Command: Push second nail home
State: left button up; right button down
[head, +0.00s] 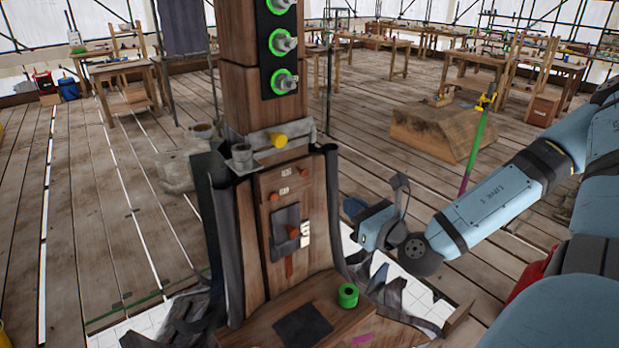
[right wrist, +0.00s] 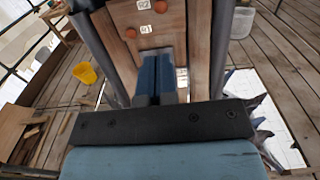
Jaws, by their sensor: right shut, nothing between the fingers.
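The wooden post panel (head: 255,225) carries two orange nail heads. The upper-right nail (head: 300,171) is beside a label that seems to read R2, and the lower-left nail (head: 274,197) is by the R1 label. Both also show in the right wrist view, the R2 nail (right wrist: 160,6) at the top edge and the R1 nail (right wrist: 131,32) below it. How far each stands out cannot be told. My right gripper (head: 352,207) is to the right of the post; its blue fingers (right wrist: 160,80) are shut and empty, in line below the nails. My left gripper is out of view.
A green ring (head: 348,295) sits on the wooden base ledge. A grey cup-like fitting (head: 241,155) and a yellow-ended piece (head: 277,140) are above the panel. Dark flaps flank the post.

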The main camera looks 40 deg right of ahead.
jog(key=shift+w, duration=0.1)
jog(key=b, duration=0.4)
send_near(305, 174)
jog(key=w, duration=0.4)
jog(key=w+p, duration=0.1)
jog(key=w, duration=0.1)
jog(key=shift+d+r, duration=0.2)
jog(key=shift+d, duration=0.15)
jog(key=shift+w+f, duration=0.1)
jog(key=shift+w, duration=0.7)
